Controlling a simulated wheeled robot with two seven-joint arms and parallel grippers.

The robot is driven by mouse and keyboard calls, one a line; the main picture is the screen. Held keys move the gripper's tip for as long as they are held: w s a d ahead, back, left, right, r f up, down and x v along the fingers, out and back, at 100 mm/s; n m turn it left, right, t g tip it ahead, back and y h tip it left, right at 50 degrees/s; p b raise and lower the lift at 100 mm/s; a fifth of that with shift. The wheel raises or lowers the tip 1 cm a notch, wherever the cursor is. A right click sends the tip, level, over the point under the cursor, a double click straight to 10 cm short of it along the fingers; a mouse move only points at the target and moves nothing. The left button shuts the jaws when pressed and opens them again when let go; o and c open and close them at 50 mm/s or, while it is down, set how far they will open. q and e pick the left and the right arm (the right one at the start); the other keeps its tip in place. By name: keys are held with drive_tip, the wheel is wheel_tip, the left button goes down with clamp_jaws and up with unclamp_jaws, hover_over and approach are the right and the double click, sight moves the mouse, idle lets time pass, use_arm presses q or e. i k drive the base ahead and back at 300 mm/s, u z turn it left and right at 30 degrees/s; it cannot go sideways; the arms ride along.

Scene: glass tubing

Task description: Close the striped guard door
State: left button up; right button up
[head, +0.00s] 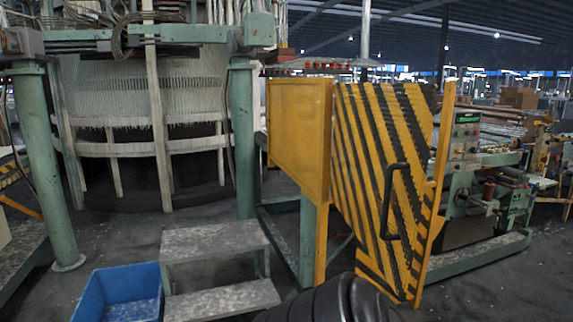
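The striped guard door (365,165), with yellow and black diagonal stripes, stands upright right of centre in the head view. A black bar handle (390,203) is fixed on its face, toward the right side. A plain yellow guard panel (298,135) stands to the left of the door, at an angle to it. A yellow upright (437,185) runs along the door's right side. I cannot tell from this view how far the door stands open. Neither of my grippers shows, and nothing is seen touching the handle.
A grey step stool (215,240) and a blue bin (118,293) stand on the floor at lower left. A green post (243,140) rises left of the yellow panel. A green machine (470,185) stands right of the door. Dark floor (490,290) is clear at lower right.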

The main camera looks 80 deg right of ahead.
sight(366, 142)
drive_tip(key=z, duration=3.05)
drive_tip(key=i, duration=1.65)
drive_tip(key=u, duration=0.25)
drive_tip(key=k, duration=0.3)
drive_tip(key=u, duration=0.2)
